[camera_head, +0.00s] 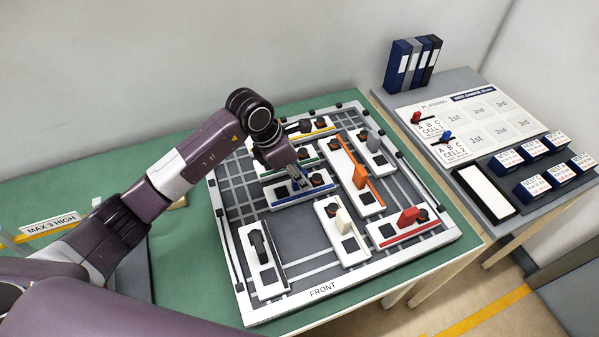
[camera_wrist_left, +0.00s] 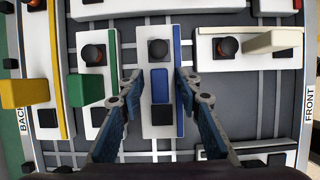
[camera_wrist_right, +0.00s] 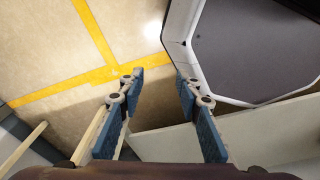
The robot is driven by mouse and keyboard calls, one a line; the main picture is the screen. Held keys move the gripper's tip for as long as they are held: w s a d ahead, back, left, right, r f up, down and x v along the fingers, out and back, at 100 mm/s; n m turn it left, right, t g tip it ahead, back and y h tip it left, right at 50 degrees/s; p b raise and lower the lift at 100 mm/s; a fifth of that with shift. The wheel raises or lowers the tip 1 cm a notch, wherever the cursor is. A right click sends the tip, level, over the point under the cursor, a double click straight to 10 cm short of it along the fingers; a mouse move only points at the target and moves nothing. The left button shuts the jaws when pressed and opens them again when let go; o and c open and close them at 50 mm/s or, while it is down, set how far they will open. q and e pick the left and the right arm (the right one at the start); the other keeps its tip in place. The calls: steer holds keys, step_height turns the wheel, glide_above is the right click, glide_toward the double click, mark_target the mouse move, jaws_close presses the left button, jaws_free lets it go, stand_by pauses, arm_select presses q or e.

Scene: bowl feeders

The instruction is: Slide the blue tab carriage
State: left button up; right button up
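The blue tab carriage (camera_head: 309,192) is a white plate with a blue stripe, left of the board's middle in the head view. In the left wrist view the carriage (camera_wrist_left: 149,128) has a dark knob, an upright blue tab (camera_wrist_left: 160,85) and a black square in a row. My left gripper (camera_wrist_left: 159,82) is open above it, one finger on each side of the blue tab, with gaps between. In the head view my left gripper (camera_head: 299,180) partly hides the tab. My right gripper (camera_wrist_right: 159,80) is open and empty, away from the board over the floor.
The orange tab carriage (camera_head: 361,177) is right of the blue one, the white tab carriage (camera_head: 352,249) nearer the front. The green (camera_wrist_left: 84,88) and yellow (camera_wrist_left: 26,92) tabs stand left in the left wrist view. Bare grid lies around the black carriage (camera_head: 262,258).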

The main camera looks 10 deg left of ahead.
mark_target(270, 196)
arm_select(q)
steer(key=shift+c, duration=0.8)
jaws_close()
arm_select(e)
steer(key=shift+s+a, duration=0.35)
steer(key=shift+s, duration=0.35)
